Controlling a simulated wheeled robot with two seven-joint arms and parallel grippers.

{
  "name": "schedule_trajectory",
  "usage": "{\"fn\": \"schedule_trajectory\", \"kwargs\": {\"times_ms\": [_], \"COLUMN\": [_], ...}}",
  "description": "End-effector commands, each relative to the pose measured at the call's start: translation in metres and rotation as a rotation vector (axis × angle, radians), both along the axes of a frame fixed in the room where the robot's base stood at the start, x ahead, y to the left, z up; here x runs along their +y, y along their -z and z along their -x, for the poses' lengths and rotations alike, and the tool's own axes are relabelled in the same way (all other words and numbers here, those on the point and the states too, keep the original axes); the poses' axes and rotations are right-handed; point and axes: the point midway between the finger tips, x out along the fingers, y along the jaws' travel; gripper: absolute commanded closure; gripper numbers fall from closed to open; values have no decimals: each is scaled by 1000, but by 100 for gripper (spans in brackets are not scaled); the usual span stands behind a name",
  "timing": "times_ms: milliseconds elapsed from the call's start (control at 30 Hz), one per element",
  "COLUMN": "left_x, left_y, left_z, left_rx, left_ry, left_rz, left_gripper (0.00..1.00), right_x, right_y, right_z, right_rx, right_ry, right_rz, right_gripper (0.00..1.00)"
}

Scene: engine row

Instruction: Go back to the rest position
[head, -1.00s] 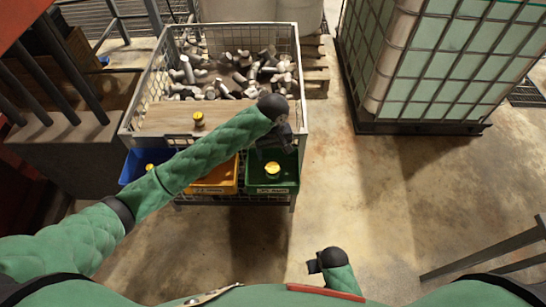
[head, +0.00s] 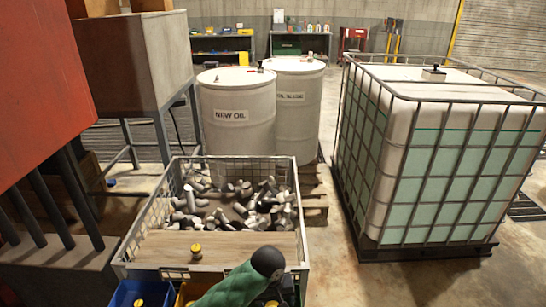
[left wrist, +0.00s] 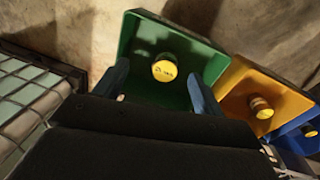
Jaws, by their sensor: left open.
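My left gripper (left wrist: 158,72) is open and empty in the left wrist view, its two blue fingers pointing down over the green bin (left wrist: 215,62). A yellow-capped part (left wrist: 164,70) lies in that bin, seen between the fingers; the gap in height is hard to judge. My right gripper is out of view.
The wire crate (head: 118,262) holds several grey cylinders and a wooden board (head: 240,247) with a yellow-capped part (head: 196,251). Blue (head: 122,293) and orange (head: 182,295) bins hang in front. White drums (head: 236,130) stand behind; a caged tank (head: 440,160) stands right, bare floor between.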

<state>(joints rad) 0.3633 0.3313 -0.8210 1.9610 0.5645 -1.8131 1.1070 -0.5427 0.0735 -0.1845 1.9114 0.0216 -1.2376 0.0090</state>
Motion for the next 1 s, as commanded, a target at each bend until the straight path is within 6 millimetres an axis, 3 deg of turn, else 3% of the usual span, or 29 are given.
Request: {"fn": "schedule_trajectory", "kwargs": {"times_ms": [233,467,767,1000], "left_x": [6,27,73,123], "left_y": [5,8,13,16], "left_z": [37,68,110,150], "left_rx": [-59,-129,-215,-268], "left_ry": [82,135,180,211], "left_rz": [90,131,119,55], "left_gripper": [30,30,30,30], "right_x": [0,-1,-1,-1], "right_y": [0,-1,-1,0], "right_z": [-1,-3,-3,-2], "right_rx": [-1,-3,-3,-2], "right_ry": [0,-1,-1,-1], "right_rz": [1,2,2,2], "right_gripper": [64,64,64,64]}}
